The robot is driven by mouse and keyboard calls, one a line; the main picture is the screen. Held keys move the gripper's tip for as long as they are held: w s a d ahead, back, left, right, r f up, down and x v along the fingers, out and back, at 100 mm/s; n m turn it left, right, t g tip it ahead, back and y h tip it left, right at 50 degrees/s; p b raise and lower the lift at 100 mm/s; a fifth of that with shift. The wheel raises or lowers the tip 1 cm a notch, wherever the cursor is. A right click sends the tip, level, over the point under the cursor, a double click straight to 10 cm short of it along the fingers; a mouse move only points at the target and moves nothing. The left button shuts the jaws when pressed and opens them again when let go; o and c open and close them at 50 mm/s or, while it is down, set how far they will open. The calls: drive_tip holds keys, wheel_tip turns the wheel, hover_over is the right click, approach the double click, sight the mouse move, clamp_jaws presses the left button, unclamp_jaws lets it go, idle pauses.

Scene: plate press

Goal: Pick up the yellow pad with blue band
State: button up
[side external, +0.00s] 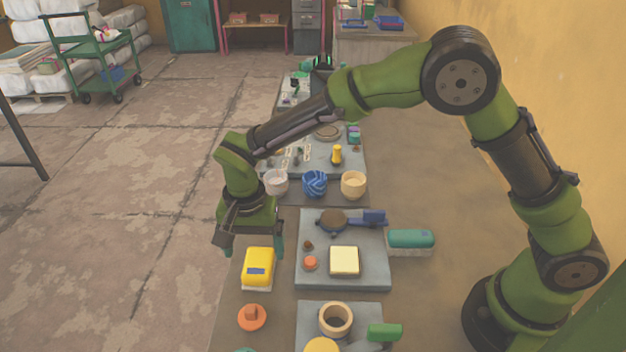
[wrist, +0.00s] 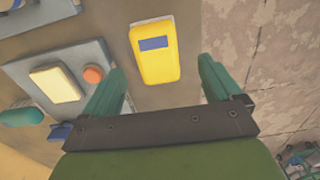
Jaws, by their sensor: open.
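The yellow pad with a blue band (side external: 258,265) lies on the brown table near its left edge, left of a grey plate. In the wrist view the pad (wrist: 154,62) lies ahead of my gripper, between the lines of its two fingers. My gripper (side external: 252,242) is above the table, just behind the pad in the side view. In the wrist view its two green fingers (wrist: 163,82) are spread apart with nothing between them. I cannot tell the exact height of the fingertips over the table.
Right of the pad, a grey plate (side external: 312,279) holds a cream block (side external: 344,260), an orange knob (side external: 310,262) and a dark round pan-like tool (side external: 333,220). A teal-handled brush (side external: 410,239) lies farther right. An orange knob (side external: 252,317) sits in front. Bowls (side external: 353,185) stand behind.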

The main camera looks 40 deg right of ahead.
sight(257, 261)
drive_tip(key=f, duration=0.5)
drive_tip(key=shift+s, duration=0.25)
drive_tip(key=shift+c, duration=0.4)
drive_tip(key=c, duration=1)
